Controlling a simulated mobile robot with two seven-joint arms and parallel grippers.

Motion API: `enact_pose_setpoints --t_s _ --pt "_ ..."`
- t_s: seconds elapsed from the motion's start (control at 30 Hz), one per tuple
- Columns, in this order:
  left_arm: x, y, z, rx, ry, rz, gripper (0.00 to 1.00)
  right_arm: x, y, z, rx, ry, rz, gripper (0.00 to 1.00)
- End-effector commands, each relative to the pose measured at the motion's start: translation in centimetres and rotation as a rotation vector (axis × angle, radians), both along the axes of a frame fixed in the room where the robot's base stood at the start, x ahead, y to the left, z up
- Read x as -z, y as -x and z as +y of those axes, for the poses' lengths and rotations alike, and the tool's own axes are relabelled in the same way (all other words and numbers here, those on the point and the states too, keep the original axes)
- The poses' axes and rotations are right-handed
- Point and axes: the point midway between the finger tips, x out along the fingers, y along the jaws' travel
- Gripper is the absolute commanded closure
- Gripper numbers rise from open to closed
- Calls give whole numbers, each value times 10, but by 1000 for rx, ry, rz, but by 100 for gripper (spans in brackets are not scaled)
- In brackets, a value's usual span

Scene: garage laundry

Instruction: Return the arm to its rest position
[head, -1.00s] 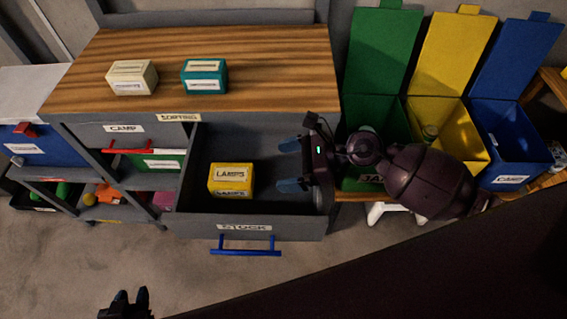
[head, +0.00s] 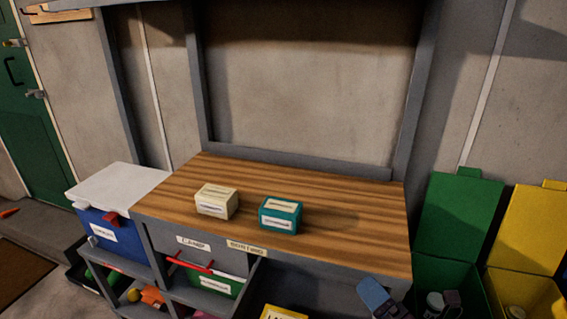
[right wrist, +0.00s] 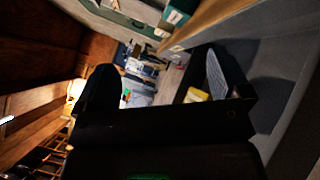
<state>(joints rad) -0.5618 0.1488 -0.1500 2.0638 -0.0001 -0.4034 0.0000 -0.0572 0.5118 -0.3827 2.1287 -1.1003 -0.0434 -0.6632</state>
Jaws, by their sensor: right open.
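My right gripper (head: 376,298) shows at the bottom edge of the head view, in front of the workbench's right end. Only a blue finger and a little of the hand are in that picture. In the right wrist view the fingers stand wide apart, with nothing held between them (right wrist: 160,88). The yellow lamps box (head: 284,313) is cut off by the bottom edge of the head view. A yellow patch, seemingly that box, also shows in the right wrist view (right wrist: 196,95). My left gripper is out of view.
A cream box (head: 216,203) and a teal box (head: 281,216) stand on the wooden bench top (head: 345,225). Green (head: 458,225) and yellow (head: 530,235) open-lidded bins stand at right. A blue white-lidded box (head: 108,232) sits at left. The bench top's right half is clear.

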Motion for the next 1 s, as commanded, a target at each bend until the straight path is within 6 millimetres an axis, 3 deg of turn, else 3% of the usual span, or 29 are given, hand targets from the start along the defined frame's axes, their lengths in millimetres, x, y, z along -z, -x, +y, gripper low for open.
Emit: enact_pose_setpoints --t_s 0.17,0.27,0.5,0.7,1.0 --pt "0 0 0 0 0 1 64 11 11 -51 306 -396 240 5" --pt "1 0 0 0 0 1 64 27 25 -79 477 -607 379 5" --pt "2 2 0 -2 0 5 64 80 88 -124 893 -1073 715 5" --pt "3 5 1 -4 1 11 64 114 153 -131 1201 -1355 962 5" --pt "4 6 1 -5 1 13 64 131 213 -122 1462 -1540 1172 5"
